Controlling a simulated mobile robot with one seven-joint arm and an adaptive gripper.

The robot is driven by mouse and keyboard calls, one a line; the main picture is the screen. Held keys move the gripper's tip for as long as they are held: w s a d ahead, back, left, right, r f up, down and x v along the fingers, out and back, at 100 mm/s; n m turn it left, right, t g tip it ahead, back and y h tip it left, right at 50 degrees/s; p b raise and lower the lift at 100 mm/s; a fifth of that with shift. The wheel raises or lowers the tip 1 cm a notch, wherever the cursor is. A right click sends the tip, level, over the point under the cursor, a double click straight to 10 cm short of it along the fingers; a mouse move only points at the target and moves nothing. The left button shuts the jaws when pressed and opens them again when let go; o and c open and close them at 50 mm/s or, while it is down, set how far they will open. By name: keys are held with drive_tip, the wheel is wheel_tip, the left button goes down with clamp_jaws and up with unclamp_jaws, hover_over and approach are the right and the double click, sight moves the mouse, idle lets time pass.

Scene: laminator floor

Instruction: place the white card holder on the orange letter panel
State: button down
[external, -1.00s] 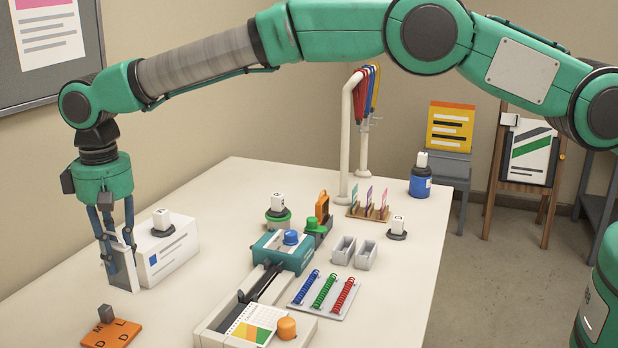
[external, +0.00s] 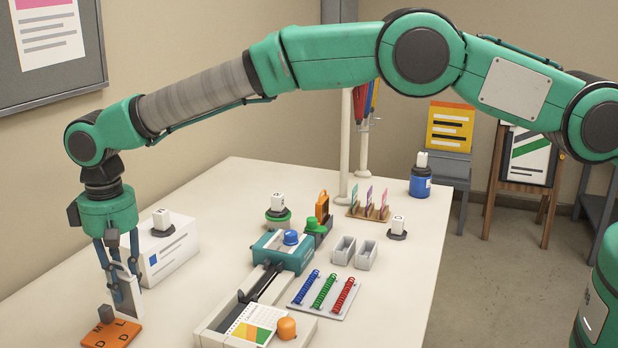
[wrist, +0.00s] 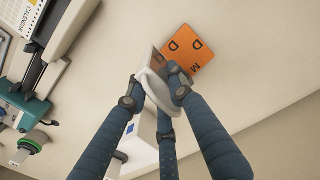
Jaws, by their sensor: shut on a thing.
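My gripper (external: 122,294) is shut on the white card holder (external: 130,297), a thin upright white piece, at the left end of the table. I cannot tell whether the holder touches the panel.
A trimmer with a calendar sheet (external: 258,322) lies to the right. A teal device (external: 283,252) and coil tray (external: 323,292) are farther right. Bare table lies between panel and trimmer.

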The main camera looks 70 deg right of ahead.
sight(128, 299)
drive_tip(key=shift+f, duration=0.1)
drive_tip(key=shift+f, duration=1.8)
drive_tip(key=shift+f, duration=0.2)
drive_tip(key=c, duration=1.5)
unclamp_jaws()
drive_tip(key=shift+c, duration=0.2)
drive_tip(key=shift+r, duration=0.15)
wheel_tip(128, 299, up, 12)
